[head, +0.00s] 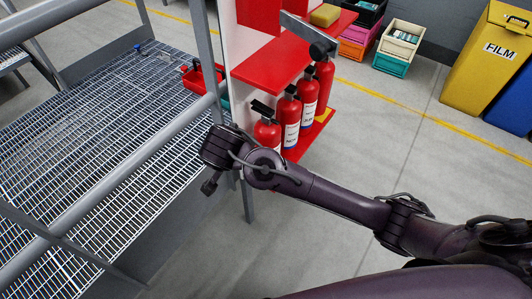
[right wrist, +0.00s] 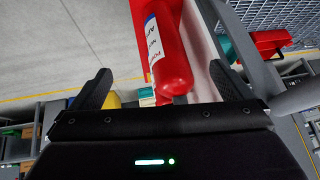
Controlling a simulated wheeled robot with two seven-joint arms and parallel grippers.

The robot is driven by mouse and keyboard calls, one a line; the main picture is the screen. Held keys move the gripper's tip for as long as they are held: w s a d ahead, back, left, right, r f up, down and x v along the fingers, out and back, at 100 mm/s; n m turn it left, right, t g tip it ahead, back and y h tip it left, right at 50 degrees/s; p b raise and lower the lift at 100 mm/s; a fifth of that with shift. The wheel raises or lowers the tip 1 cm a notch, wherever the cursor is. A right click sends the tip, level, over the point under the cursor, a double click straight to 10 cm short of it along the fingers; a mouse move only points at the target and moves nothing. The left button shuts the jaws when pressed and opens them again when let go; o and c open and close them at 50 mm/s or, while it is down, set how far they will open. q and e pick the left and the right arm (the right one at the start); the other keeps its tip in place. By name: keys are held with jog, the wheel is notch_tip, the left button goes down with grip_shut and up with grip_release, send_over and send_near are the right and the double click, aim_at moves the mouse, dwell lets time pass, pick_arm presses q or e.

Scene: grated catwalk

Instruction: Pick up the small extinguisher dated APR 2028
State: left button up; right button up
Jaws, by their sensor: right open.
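Several small red extinguishers stand in a row on a red shelf (head: 322,122) in the head view. The nearest extinguisher (head: 267,132) is beside my right wrist; others, a second (head: 288,117), a third (head: 308,99) and a rear one (head: 324,82), stand behind it. White labels show, but their dates are too small to read there. In the right wrist view, my right gripper (right wrist: 160,88) is open, with the rounded end of one extinguisher (right wrist: 174,70) showing between its fingers. Its label is partly visible; the date is not clearly legible. My left gripper is out of view.
A red upper shelf (head: 285,60) overhangs the row. A grated catwalk (head: 90,150) with grey rails (head: 110,165) lies to the left, holding a red bin (head: 198,79). Crates (head: 398,45) and a yellow FILM bin (head: 487,55) stand behind. Open floor lies right.

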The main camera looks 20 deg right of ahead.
aim_at(266, 123)
jog(key=w+d, duration=0.2)
jog(key=w, duration=0.1)
jog(key=w+d+p, duration=0.1)
jog(key=w+d, duration=0.1)
jog(key=w, duration=0.1)
jog(key=w+d+p, duration=0.1)
jog(key=w+d, duration=0.1)
jog(key=w, duration=0.1)
jog(key=shift+d+r, duration=0.1)
jog(key=shift+d, duration=0.25)
jog(key=shift+w+d, duration=0.15)
jog(key=shift+w, duration=0.1)
jog(key=shift+x, duration=2.6)
jog(key=c, duration=2)
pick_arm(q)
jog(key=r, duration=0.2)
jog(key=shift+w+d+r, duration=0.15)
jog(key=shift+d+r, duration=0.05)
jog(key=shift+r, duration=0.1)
pick_arm(e)
jog(key=shift+w+r, duration=0.2)
jog(key=shift+r, duration=0.05)
jog(key=shift+c, duration=0.7)
jog(key=shift+r, duration=0.1)
